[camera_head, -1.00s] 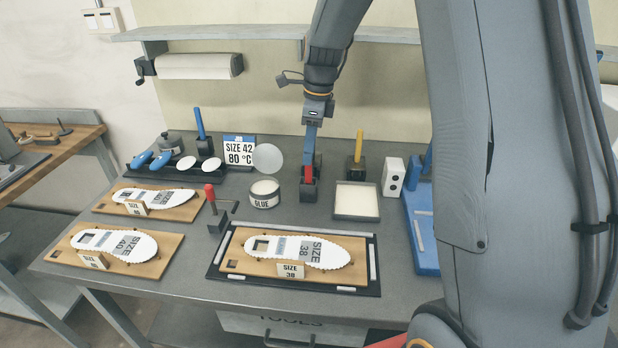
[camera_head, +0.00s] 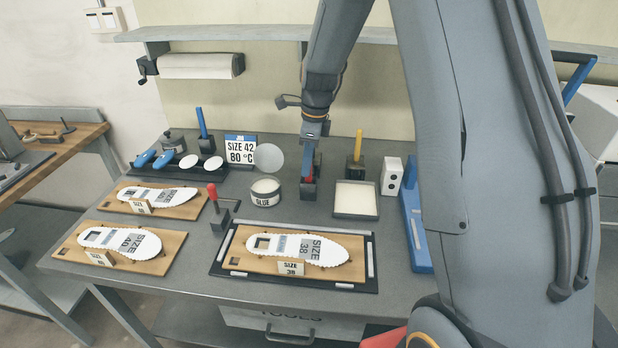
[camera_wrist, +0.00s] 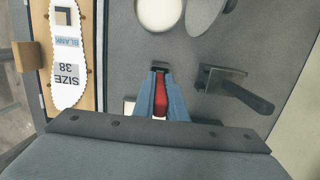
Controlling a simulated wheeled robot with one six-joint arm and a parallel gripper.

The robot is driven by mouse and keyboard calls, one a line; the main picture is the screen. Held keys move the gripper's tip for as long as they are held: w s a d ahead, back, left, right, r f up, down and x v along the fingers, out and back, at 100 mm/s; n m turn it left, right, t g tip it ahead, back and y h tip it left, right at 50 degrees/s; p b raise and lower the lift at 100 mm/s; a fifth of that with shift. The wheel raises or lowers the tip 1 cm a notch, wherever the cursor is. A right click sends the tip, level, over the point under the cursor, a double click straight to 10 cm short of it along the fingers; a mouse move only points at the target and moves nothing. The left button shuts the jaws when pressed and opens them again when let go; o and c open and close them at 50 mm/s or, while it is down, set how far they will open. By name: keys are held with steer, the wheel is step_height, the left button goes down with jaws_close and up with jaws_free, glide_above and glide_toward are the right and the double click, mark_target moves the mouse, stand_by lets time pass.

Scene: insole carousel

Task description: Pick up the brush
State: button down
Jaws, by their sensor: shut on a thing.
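The brush seems to be the red-handled tool (camera_head: 308,181) standing upright at a dark block (camera_head: 309,193), behind the glue pot (camera_head: 265,192) and to its right. My gripper (camera_head: 309,174) points straight down over it. In the wrist view the blue fingers of my gripper (camera_wrist: 160,100) are shut on the red handle (camera_wrist: 160,103). The lower end of the brush is hidden by the fingers and block. I cannot tell whether it is clear of the block.
A yellow-handled tool (camera_head: 359,145) stands close on the right. A pale tray (camera_head: 356,213) is at the front right. A round grey disc (camera_head: 269,158) stands near the glue pot. The size 38 board (camera_head: 238,262) lies in front, with a red-knobbed clamp (camera_head: 212,190) at its left.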

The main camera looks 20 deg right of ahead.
step_height(320, 180, up, 10)
steer(key=b, duration=0.3)
stand_by(0.4)
stand_by(1.6)
